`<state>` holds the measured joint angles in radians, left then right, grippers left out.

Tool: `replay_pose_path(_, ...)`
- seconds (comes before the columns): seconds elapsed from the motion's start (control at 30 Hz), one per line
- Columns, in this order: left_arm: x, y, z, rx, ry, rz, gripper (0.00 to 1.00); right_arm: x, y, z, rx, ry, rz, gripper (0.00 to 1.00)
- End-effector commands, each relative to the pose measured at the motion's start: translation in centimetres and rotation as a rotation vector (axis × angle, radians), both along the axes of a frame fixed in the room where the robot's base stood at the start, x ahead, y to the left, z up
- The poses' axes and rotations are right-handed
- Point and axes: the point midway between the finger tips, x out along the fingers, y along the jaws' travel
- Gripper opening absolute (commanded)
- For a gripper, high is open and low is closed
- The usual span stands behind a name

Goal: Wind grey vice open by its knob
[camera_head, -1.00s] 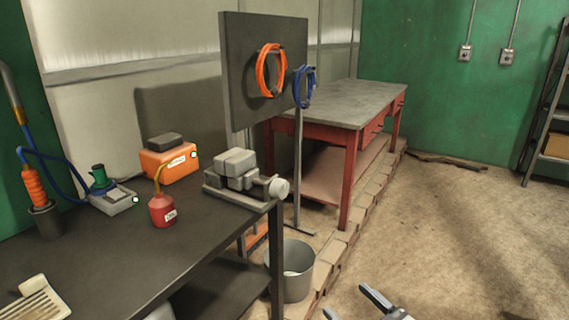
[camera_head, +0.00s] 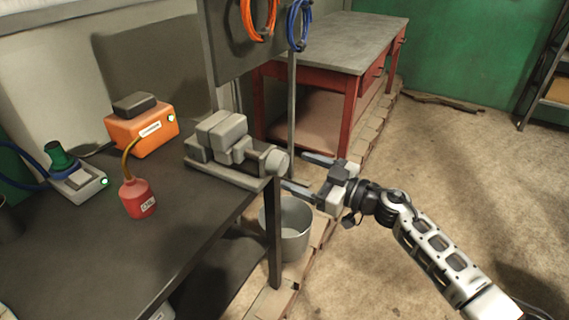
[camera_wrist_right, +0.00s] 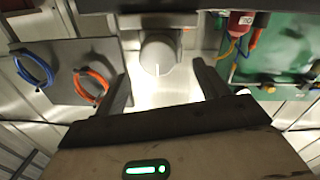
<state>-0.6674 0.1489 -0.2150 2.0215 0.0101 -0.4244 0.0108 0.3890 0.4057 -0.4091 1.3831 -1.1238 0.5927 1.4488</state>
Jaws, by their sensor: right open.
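The grey vice (camera_head: 222,143) sits on the right end of the dark workbench, its jaws close together as far as I can see. Its round light-grey knob (camera_head: 275,160) faces right, past the bench's edge. My right gripper (camera_head: 296,172) is open, with its fingers pointing left at the knob. One fingertip is beyond the knob and one nearer, close to it. In the right wrist view the knob (camera_wrist_right: 158,55) shows ahead between the two open fingers, with a pale line on its face; it is not gripped. My left gripper is not in view.
The dark workbench (camera_head: 110,240) carries a red oil can (camera_head: 138,198), an orange box (camera_head: 143,132) and a green-topped device (camera_head: 75,180). A grey bucket (camera_head: 290,228) stands below my gripper. A panel with hoses and a red bench (camera_head: 350,118) stand behind.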

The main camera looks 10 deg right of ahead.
Motion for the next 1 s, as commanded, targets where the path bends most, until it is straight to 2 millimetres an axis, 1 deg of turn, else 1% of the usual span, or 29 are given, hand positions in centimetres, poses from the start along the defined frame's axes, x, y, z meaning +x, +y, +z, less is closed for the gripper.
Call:
replay_pose_path(0.03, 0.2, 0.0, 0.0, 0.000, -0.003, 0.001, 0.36, 0.8, 0.9, 0.1, 0.004, -0.002, 0.000, 0.73)
replay_pose_path(0.1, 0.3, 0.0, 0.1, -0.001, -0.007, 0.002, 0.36, 1.5, 1.8, 0.0, 0.003, -0.001, 0.000, 0.73)
replay_pose_path(0.3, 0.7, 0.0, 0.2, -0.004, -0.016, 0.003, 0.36, 2.9, 3.5, 0.0, 0.001, -0.001, -0.001, 0.73)
replay_pose_path(0.43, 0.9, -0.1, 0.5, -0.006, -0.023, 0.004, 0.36, 3.2, 3.8, 0.0, 0.000, 0.000, 0.000, 0.73)
replay_pose_path(0.67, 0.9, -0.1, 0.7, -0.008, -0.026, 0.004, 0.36, 3.2, 3.9, 0.0, -0.001, -0.001, 0.000, 0.73)
replay_pose_path(0.7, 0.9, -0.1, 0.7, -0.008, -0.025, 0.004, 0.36, 3.2, 3.8, 0.0, -0.001, -0.001, 0.000, 0.68)
replay_pose_path(0.77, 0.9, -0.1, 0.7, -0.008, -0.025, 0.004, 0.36, 3.2, 3.8, 0.0, -0.001, -0.001, 0.000, 0.51)
replay_pose_path(0.8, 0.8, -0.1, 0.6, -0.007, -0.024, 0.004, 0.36, 3.2, 3.8, 0.0, 0.000, -0.001, -0.001, 0.40)
replay_pose_path(0.83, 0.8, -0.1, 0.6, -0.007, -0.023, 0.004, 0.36, 3.2, 3.8, 0.0, 0.000, -0.001, -0.001, 0.31)
replay_pose_path(0.87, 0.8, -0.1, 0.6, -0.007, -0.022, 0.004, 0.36, 3.2, 3.8, 0.0, -0.001, -0.001, 0.000, 0.28)
replay_pose_path(1.0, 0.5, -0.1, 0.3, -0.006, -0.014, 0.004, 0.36, 3.1, 3.8, -0.1, -0.001, -0.002, 0.000, 0.28)
